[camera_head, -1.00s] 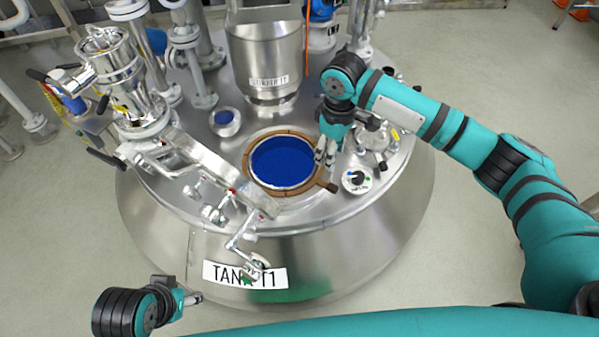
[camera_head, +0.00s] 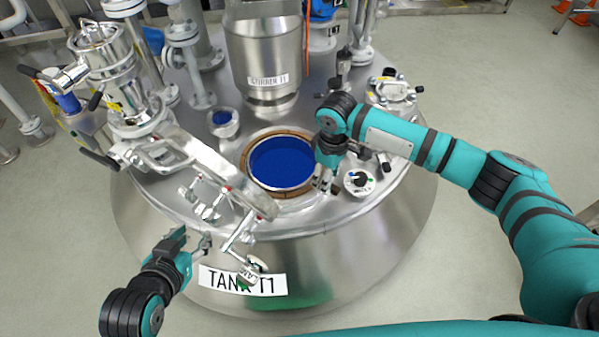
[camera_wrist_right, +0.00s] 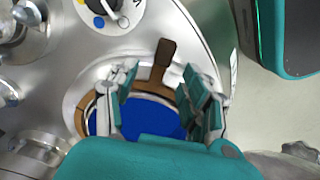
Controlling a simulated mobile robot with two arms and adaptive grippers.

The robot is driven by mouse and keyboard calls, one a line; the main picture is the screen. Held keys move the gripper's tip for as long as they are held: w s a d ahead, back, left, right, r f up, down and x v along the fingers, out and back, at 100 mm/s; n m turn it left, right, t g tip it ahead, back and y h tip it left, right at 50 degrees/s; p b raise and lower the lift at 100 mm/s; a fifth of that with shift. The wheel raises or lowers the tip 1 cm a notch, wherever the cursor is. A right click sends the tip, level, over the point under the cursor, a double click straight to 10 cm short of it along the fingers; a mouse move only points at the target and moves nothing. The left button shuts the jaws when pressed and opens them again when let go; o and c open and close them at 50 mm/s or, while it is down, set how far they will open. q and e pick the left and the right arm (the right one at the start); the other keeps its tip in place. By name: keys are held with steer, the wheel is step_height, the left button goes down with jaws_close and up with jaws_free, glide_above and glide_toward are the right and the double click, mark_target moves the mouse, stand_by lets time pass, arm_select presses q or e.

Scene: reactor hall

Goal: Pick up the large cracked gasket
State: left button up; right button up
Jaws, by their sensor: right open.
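A brown ring, the large gasket (camera_head: 262,138), lies around the round opening with blue inside on the tank lid. Its crack is too small to make out. In the right wrist view the gasket (camera_wrist_right: 82,116) shows with a dark brown tab (camera_wrist_right: 165,57) sticking out. My right gripper (camera_head: 324,184) is at the ring's right edge, over the tab side. In the wrist view its fingers (camera_wrist_right: 158,80) are apart, either side of the ring near the tab, gripping nothing. My left gripper (camera_head: 194,244) is at the tank's front left edge, away from the gasket; its jaw opening is unclear.
A hinged metal hatch arm (camera_head: 215,178) with clamps lies left of the opening. The stirrer housing (camera_head: 265,55) stands behind it. A small round dial (camera_head: 359,182) and fittings (camera_head: 393,90) are on the right. A small blue sight port (camera_head: 222,121) is behind left.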

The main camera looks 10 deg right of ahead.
step_height(320, 180, down, 2)
steer(key=shift+f+b, duration=0.1)
steer(key=shift+b, duration=0.2)
arm_select(q)
steer(key=w+r+t, duration=0.1)
steer(key=w+d+r+t, duration=0.1)
steer(key=r, duration=0.1)
steer(key=shift+w+d+h, duration=0.1)
steer(key=shift+w+h, duration=0.25)
steer(key=shift+h, duration=0.05)
arm_select(e)
jaws_close()
